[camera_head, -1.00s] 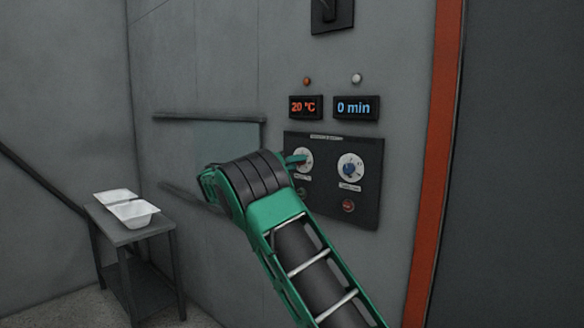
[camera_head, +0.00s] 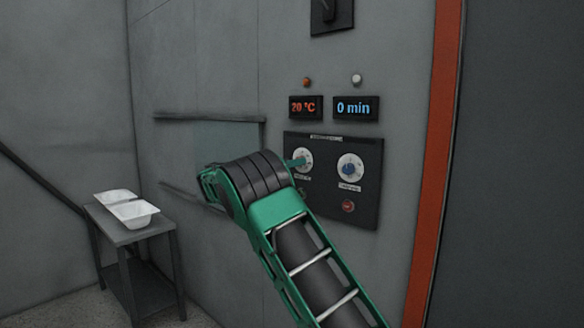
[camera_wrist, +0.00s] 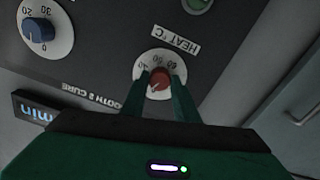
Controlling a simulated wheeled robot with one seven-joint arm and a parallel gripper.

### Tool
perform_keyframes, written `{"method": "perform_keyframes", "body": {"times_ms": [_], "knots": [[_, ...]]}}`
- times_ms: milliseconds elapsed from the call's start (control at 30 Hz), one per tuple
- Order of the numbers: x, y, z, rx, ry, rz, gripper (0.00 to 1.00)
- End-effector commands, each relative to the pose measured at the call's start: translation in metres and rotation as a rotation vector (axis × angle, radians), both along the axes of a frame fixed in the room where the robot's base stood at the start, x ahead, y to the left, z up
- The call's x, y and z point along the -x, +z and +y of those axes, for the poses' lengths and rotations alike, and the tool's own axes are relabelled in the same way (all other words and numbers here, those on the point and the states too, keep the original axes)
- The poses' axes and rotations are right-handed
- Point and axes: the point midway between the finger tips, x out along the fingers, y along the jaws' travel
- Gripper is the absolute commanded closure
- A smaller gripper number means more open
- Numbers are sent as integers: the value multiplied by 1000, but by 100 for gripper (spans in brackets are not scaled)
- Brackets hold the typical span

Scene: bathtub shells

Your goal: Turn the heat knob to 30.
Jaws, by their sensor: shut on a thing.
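The heat knob (camera_wrist: 159,80) is red on a white dial with a HEAT °C label, seen upside down in the wrist view. My gripper (camera_wrist: 160,88) has its two green fingers closed on either side of the knob. In the head view my gripper (camera_head: 299,162) reaches the left dial (camera_head: 307,153) of the dark panel, and the knob itself is hidden by a finger. The red display (camera_head: 305,107) above reads 20 °C. The exact pointer angle is too small to tell.
A blue knob (camera_head: 350,168) sits on the right dial, under a blue display (camera_head: 356,107) reading 0 min. A red button (camera_head: 348,206) is below it. A small table (camera_head: 134,233) with white trays stands at the left. An orange edge strip (camera_head: 436,160) runs at the right.

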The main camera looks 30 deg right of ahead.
Motion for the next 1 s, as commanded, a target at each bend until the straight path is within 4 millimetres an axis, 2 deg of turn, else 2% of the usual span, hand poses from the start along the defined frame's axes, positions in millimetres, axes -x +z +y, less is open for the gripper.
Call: {"method": "perform_keyframes", "body": {"times_ms": [500, 1000], "knots": [[-4, -4, 4, -132, 9, -345, 95], [-5, -5, 5, -166, 10, -433, 95]]}}
